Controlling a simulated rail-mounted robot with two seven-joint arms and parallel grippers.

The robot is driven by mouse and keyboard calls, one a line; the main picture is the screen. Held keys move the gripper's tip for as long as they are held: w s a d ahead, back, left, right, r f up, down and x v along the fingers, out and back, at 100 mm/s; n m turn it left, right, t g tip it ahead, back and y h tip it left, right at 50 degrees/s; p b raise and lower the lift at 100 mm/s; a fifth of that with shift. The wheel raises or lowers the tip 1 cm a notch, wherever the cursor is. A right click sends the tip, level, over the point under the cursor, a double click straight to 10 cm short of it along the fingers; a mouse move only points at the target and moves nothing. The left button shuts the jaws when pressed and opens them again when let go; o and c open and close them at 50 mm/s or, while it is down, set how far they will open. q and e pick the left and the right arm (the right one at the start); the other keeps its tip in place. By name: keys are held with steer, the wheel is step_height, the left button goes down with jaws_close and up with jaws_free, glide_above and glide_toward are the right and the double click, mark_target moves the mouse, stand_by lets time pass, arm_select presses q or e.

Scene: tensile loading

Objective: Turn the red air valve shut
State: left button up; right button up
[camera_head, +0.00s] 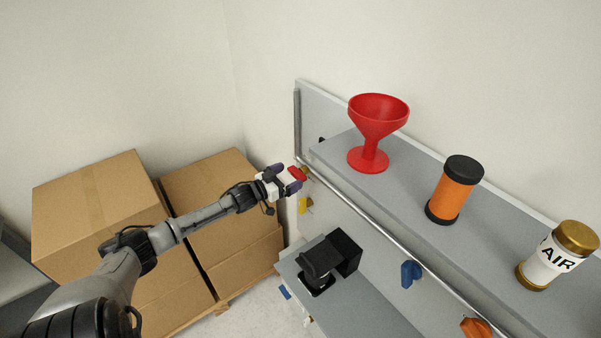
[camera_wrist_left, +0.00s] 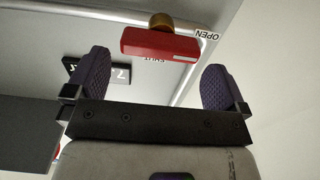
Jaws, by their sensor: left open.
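The red air valve handle (camera_wrist_left: 160,42) is a flat red bar on a brass stem (camera_wrist_left: 161,20), on the grey panel in the left wrist view. A label reading OPEN (camera_wrist_left: 206,36) is at its right end; another label below it is partly hidden. In the head view the red handle (camera_head: 297,173) shows right at the tip of my left gripper (camera_head: 283,180). My left gripper is open, its two dark purple fingers (camera_wrist_left: 154,82) on either side of the handle's span in the wrist view. I cannot tell whether they touch it. My right gripper is not in view.
A blue valve (camera_head: 410,273) and an orange valve (camera_head: 476,327) sit along the pipe. Cardboard boxes (camera_head: 95,215) stand left; a black device (camera_head: 322,260) is below.

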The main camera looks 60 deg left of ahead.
mark_target(293, 174)
arm_select(q)
steer(key=shift+w+a+b, duration=0.2)
steer(key=shift+w+b, duration=0.2)
steer(key=shift+w, duration=2.35)
steer(key=c, duration=0.7)
